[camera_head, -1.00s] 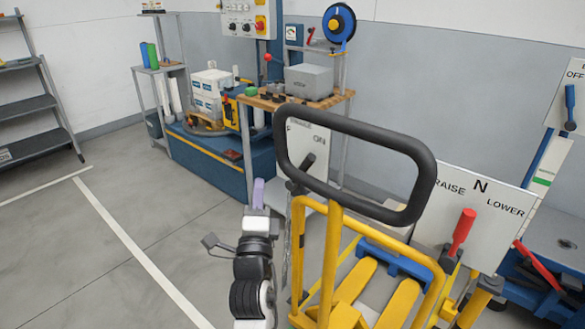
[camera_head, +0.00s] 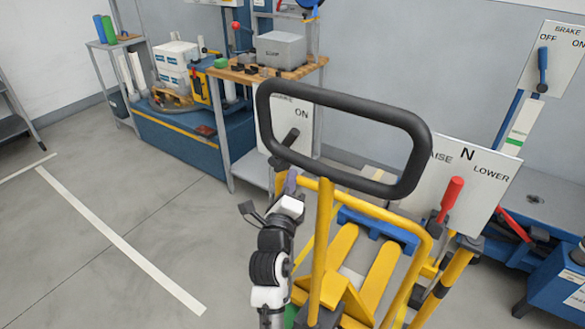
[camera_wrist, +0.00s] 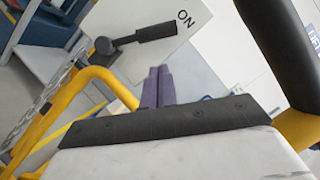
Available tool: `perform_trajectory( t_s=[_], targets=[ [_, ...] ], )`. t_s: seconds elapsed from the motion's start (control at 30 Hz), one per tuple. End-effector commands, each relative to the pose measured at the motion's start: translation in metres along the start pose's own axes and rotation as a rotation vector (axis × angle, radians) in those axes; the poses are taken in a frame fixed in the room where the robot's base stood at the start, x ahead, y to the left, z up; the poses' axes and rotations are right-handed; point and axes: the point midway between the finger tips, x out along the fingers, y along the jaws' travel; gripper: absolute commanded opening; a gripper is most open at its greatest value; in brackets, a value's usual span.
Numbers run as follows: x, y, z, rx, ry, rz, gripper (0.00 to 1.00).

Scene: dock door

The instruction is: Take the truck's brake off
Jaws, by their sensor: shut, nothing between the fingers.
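The yellow pallet truck (camera_head: 322,250) stands in front of me with its black loop handle (camera_head: 343,110) upright. On its left side is a white plate (camera_head: 272,130), partly hidden by the handle, with "ON" readable. A black brake lever (camera_head: 290,138) on it tilts up and right, toward "ON". In the wrist view the lever (camera_wrist: 150,35) lies in front of the plate (camera_wrist: 175,55), pointing at "ON". My gripper (camera_head: 290,184) is below the lever, its purple fingers shut and empty. In the wrist view the fingers (camera_wrist: 158,82) appear just below the lever, apart from it.
A raise/N/lower plate with a red lever (camera_head: 450,198) is on the truck's right. A separate brake panel with a blue lever (camera_head: 542,70) stands at the far right. A workbench (camera_head: 272,75) is behind the truck. The floor at left is clear.

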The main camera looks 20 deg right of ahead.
Motion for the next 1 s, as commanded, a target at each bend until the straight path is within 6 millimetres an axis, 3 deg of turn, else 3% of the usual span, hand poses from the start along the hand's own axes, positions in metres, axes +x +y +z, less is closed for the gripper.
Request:
perform_trajectory(
  t_s=[0.2,0.43,0.6,1.0],
  targets=[
    [0.043,-0.005,0.002,0.0,0.001,-0.001,0.0],
    [0.076,-0.003,0.001,-0.001,0.0,-0.001,0.0],
    [0.086,-0.002,0.0,-0.001,0.001,-0.001,0.0],
    [0.087,-0.001,0.0,-0.002,0.0,0.001,0.0]
  ],
)
